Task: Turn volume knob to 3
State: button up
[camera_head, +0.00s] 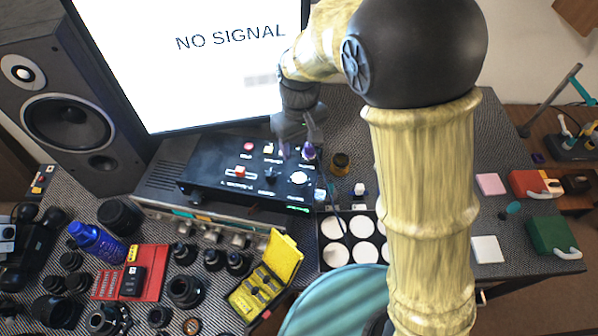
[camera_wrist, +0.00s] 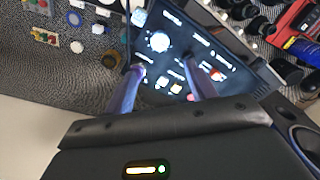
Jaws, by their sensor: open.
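A black control panel (camera_head: 215,165) lies on a silver amplifier; the panel also shows in the wrist view (camera_wrist: 180,22). It carries a white round dial (camera_head: 299,178), which shows in the wrist view (camera_wrist: 158,41) ringed by small marks. Its label is too small to read, so I cannot confirm it is the volume knob or read its setting. The panel also has a red button (camera_head: 248,146), a red-orange control (camera_head: 240,171) and a dark knob (camera_head: 270,174). My gripper (camera_wrist: 164,67) is open and empty above the panel, its fingers apart and pointing at the controls; contact is unclear.
The amplifier (camera_head: 165,190) stands under the panel, with a lit monitor (camera_head: 200,60) behind and a speaker (camera_head: 60,110) at left. Lenses, a blue bottle (camera_head: 95,242) and an open yellow case (camera_head: 262,285) crowd the front. A tray of white discs (camera_head: 322,255) is at right.

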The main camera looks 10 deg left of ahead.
aim_at(299, 178)
notch_tip(299, 178, down, 13)
jog(key=shift+r+p, duration=0.1)
jog(key=shift+p, duration=0.9)
jog(key=c, duration=1)
